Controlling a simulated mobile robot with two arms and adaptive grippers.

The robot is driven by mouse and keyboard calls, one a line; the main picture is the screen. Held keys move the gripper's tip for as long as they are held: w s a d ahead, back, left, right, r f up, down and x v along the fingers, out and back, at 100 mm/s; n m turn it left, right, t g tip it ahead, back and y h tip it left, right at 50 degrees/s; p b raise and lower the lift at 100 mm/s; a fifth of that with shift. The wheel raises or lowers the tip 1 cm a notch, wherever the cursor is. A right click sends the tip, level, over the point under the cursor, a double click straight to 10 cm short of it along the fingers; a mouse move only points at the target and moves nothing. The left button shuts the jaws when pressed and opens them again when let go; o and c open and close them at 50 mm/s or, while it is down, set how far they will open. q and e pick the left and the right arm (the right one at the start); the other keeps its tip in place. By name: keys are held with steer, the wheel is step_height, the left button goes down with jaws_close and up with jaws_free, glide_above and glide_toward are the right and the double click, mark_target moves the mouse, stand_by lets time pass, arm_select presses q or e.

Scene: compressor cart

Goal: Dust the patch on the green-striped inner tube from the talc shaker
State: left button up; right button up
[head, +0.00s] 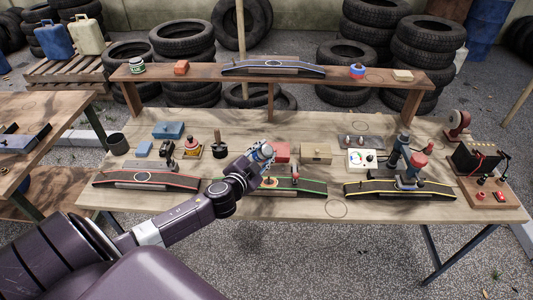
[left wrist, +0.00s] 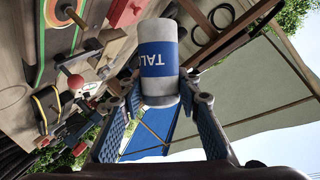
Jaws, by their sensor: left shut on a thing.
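The talc shaker (left wrist: 158,62), a white cylinder with a blue band lettered "TAL", is between the two fingers of my left gripper (left wrist: 160,112) in the left wrist view. In the head view my left gripper (head: 258,156) holds the shaker (head: 266,149) above the table, just behind the green-striped inner tube (head: 308,188). The shaker looks tilted there; I cannot tell whether powder is coming out. The tube lies on a dark stand at the front middle. An orange spot, perhaps the patch (head: 270,182), shows beside my wrist, which hides the tube's left part. My right gripper is not in view.
A raised shelf (head: 210,74) spans the back. Boxes and a gauge box (head: 362,160) stand behind the tubes.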

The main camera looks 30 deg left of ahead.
arm_select(q)
step_height(320, 180, down, 3)
steer(key=m+y+b, duration=0.1)
steer(key=m+b, duration=0.1)
steer(key=m, duration=0.1)
steer(key=m+t+y+b, duration=0.1)
steer(key=m+b, duration=0.1)
steer(key=m, duration=0.1)
steer(key=shift+w+a+r+m+t+b, duration=0.1)
steer(key=shift+r+m+t+b, duration=0.1)
steer(key=shift+m+t+b, duration=0.15)
steer(key=shift+a+f+m+t, duration=0.15)
steer(key=shift+f+m+t, duration=0.1)
steer(key=shift+m, duration=0.8)
steer(key=m, duration=0.1)
steer(key=f+m+t+b, duration=0.1)
steer(key=m, duration=0.1)
steer(key=shift+a, duration=0.15)
step_height(320, 180, down, 2)
steer(key=b, duration=0.3)
steer(key=shift+f, duration=0.1)
steer(key=shift+f+b, duration=0.1)
steer(key=shift+b, duration=0.3)
